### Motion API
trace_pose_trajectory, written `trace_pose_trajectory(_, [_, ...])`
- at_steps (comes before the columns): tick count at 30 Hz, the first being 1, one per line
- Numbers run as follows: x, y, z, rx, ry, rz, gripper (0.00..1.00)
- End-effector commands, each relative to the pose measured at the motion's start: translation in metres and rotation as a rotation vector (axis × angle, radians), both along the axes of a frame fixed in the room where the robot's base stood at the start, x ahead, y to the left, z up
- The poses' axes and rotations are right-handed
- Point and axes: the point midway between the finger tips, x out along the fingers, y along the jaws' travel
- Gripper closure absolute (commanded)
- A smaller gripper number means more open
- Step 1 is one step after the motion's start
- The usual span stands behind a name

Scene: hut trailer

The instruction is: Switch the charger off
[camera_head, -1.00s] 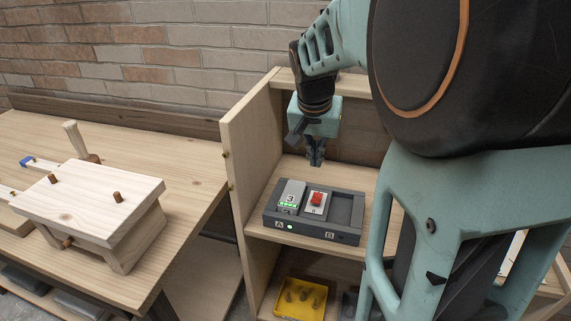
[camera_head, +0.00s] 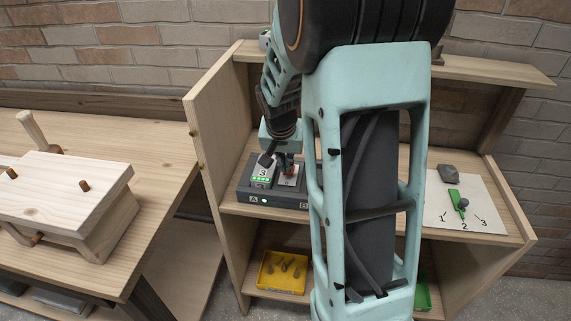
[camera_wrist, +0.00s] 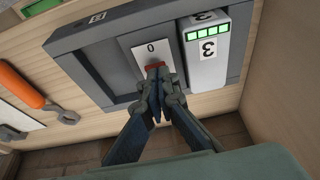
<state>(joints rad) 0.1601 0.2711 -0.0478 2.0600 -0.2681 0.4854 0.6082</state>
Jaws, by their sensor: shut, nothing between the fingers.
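The charger (camera_head: 243,191) is a dark grey box on the shelf, with labels A and B on its front and a lit green light by A. A battery marked 3 (camera_head: 263,176) with green bars sits in its left bay; it also shows in the wrist view (camera_wrist: 205,58). Beside it is a white switch plate (camera_wrist: 135,51) marked 0, with a red rocker switch (camera_wrist: 155,66). My gripper (camera_wrist: 158,85) is shut and empty, its tips at the red switch, touching or very close. The tips partly hide the switch. In the head view my gripper (camera_head: 288,172) is over the switch plate.
A yellow bin (camera_head: 281,272) with small parts stands on the lower shelf. A white card (camera_head: 470,218) numbered 1 to 3 lies at right with a green item. An orange-handled tool (camera_wrist: 22,85) lies near the charger. A wooden workbench (camera_head: 150,205) is at left.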

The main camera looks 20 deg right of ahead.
Motion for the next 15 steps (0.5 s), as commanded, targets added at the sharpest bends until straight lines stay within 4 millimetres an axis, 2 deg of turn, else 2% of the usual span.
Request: trace_pose_trajectory(15, [-0.0007,0.0018,-0.0072,-0.016,-0.019,0.003,1.00])
